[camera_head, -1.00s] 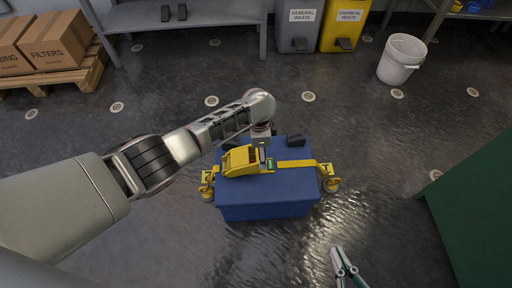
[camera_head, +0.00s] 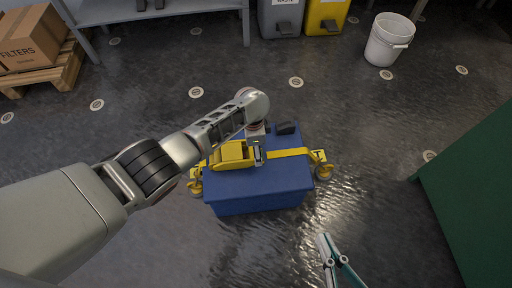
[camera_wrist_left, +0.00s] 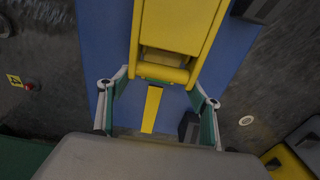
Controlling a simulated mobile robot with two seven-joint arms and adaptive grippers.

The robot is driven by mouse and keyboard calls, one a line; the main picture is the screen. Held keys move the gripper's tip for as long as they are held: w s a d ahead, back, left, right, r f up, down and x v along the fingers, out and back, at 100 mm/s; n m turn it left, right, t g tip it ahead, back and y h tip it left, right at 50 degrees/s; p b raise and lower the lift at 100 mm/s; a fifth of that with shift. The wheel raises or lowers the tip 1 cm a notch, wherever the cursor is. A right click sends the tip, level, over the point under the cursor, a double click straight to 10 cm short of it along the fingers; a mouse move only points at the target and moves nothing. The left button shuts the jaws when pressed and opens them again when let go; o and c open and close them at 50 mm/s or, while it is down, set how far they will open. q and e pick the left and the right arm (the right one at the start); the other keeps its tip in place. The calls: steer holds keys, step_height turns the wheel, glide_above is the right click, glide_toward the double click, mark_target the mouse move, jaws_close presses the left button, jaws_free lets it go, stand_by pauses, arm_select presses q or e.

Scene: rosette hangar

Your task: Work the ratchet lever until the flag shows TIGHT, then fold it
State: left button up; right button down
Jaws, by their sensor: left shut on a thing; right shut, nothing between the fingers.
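A blue case (camera_head: 258,188) sits on the floor with a yellow strap (camera_head: 288,152) across its top. The yellow ratchet lever (camera_head: 232,155) is on the strap, left of centre on the case; it fills the top middle of the left wrist view (camera_wrist_left: 180,25). My left gripper (camera_wrist_left: 157,100) is shut on the lever's end bar, with a finger on each side. In the head view my left wrist hides part of the ratchet. The flag's wording cannot be read. My right gripper (camera_head: 323,238) is shut and empty, low in the view, apart from the case.
Yellow floor fittings (camera_head: 322,168) hold the strap ends beside the case. A green block (camera_head: 475,180) stands at right. A white bucket (camera_head: 388,40), waste bins (camera_head: 325,15) and boxes on a pallet (camera_head: 40,75) stand farther back. Floor around the case is mostly clear.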

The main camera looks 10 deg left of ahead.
arm_select(q)
steer(key=shift+d+r, duration=0.15)
steer(key=shift+d, duration=0.75)
steer(key=o, duration=1.4)
steer(key=shift+c, duration=0.2)
steer(key=shift+a, duration=0.15)
step_height(320, 180, up, 12)
steer(key=shift+a, duration=0.4)
steer(key=shift+s, duration=0.1)
